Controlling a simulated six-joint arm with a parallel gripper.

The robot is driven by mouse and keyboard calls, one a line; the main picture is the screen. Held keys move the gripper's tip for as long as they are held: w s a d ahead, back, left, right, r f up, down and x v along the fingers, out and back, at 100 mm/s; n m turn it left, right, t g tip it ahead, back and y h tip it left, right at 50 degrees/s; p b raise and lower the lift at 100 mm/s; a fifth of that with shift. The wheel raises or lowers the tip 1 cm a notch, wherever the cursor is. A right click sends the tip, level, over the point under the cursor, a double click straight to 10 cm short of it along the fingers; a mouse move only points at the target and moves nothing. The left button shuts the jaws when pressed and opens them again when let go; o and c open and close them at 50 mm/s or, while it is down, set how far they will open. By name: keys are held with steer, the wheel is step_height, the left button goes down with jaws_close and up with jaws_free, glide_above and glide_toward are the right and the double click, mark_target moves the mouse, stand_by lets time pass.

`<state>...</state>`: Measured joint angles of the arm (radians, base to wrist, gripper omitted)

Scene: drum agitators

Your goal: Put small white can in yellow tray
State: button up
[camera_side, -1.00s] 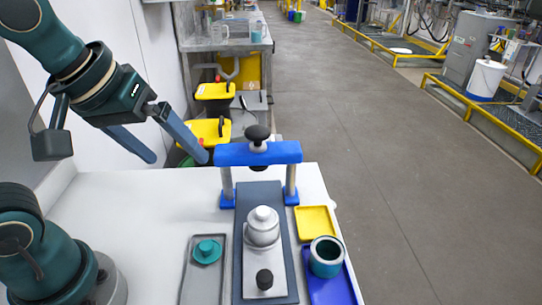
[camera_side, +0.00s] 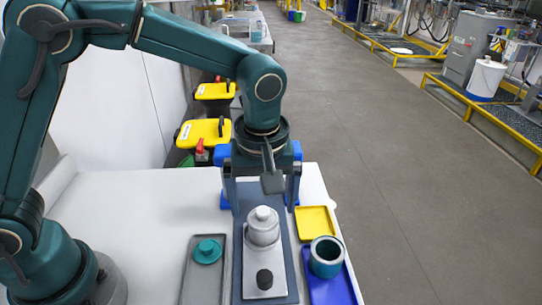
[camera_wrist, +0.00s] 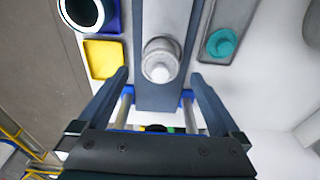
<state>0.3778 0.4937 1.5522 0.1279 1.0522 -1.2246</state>
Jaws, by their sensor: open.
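The small white can (camera_side: 263,228), with a rounded knob-like top, stands upright on a grey plate on the dark base board. It also shows in the wrist view (camera_wrist: 160,62), centred ahead of my fingers. My gripper (camera_side: 263,192) points down, open and empty, above the table and just behind the can in the side view. In the wrist view my gripper's two fingers (camera_wrist: 160,78) are spread wide, one to each side of the can's line. The yellow tray (camera_side: 315,222) lies empty to the right of the can; it also shows in the wrist view (camera_wrist: 103,58).
A blue clamp frame (camera_side: 224,156) stands close behind, partly hidden by my gripper. A black knob (camera_side: 264,279) is in front of the can. A grey tray with a teal lidded part (camera_side: 207,251) lies left. A teal cup (camera_side: 326,256) stands in a blue tray (camera_side: 332,290).

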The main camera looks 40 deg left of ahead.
mark_target(263, 211)
steer(key=shift+w+a+f, duration=0.1)
steer(key=shift+a+f, duration=0.05)
steer(key=shift+f, duration=1)
steer(key=shift+w+a+f, duration=0.1)
steer(key=shift+f, duration=1)
steer(key=c, duration=1.5)
step_height(263, 211, up, 10)
steer(key=shift+f, duration=0.25)
steer(key=shift+d+r+m, duration=0.1)
steer(key=shift+r+m, duration=0.4)
steer(key=shift+m, duration=0.1)
steer(key=shift+w+d+f+m+h, duration=0.2)
steer(key=shift+w+d+f+m, duration=0.75)
steer(key=shift+w+m, duration=0.65)
steer(key=shift+w+d+f+m+h, duration=0.2)
steer(key=shift+w+d+f+m, duration=0.65)
steer(key=shift+w+m, duration=0.7)
steer(key=shift+w+d+f+m+h, duration=0.2)
steer(key=shift+w+d+f+m, duration=0.5)
steer(key=shift+w+f+m, duration=0.65)
